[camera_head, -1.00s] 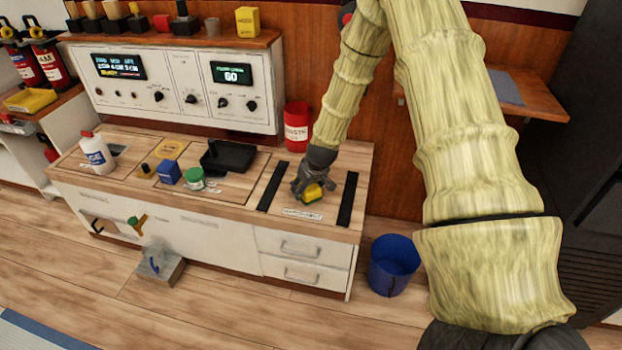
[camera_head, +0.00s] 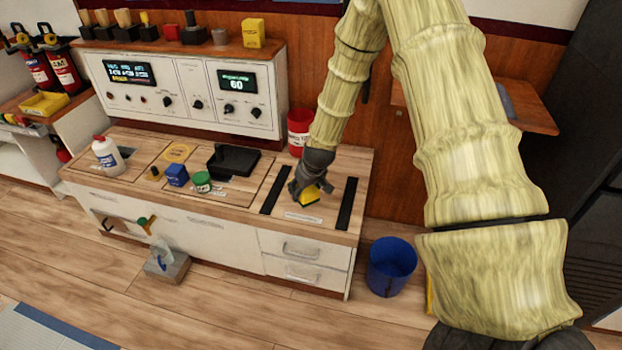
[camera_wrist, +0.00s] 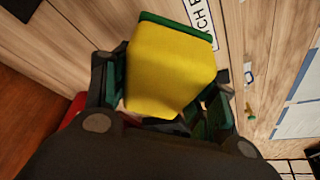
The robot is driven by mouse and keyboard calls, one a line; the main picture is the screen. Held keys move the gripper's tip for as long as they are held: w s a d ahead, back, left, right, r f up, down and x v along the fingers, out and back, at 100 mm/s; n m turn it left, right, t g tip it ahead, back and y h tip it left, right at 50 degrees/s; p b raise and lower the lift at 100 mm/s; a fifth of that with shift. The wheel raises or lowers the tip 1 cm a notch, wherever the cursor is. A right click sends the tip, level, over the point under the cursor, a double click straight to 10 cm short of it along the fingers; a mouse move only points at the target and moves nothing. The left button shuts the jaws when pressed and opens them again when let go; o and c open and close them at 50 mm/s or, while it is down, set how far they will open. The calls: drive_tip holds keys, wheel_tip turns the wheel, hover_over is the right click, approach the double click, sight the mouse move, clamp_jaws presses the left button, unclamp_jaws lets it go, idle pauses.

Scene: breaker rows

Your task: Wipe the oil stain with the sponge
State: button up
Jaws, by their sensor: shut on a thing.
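A yellow sponge with a green face (camera_head: 309,197) is held in my gripper (camera_head: 311,187) over the right part of the wooden bench top (camera_head: 340,160), between two black strips. In the wrist view the sponge (camera_wrist: 170,68) fills the space between the two fingers of my gripper (camera_wrist: 165,90), which is shut on it. I cannot tell whether the sponge touches the bench. No oil stain can be made out; the sponge and gripper hide part of the surface.
A black tray (camera_head: 233,161), a green-lidded jar (camera_head: 201,182), a blue box (camera_head: 176,175) and a white bottle (camera_head: 107,155) stand left on the bench. A red canister (camera_head: 299,130) is behind my gripper. A blue bucket (camera_head: 391,266) stands on the floor at right.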

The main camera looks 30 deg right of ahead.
drive_tip(key=shift+r+p, duration=0.85)
drive_tip(key=shift+r, duration=0.5)
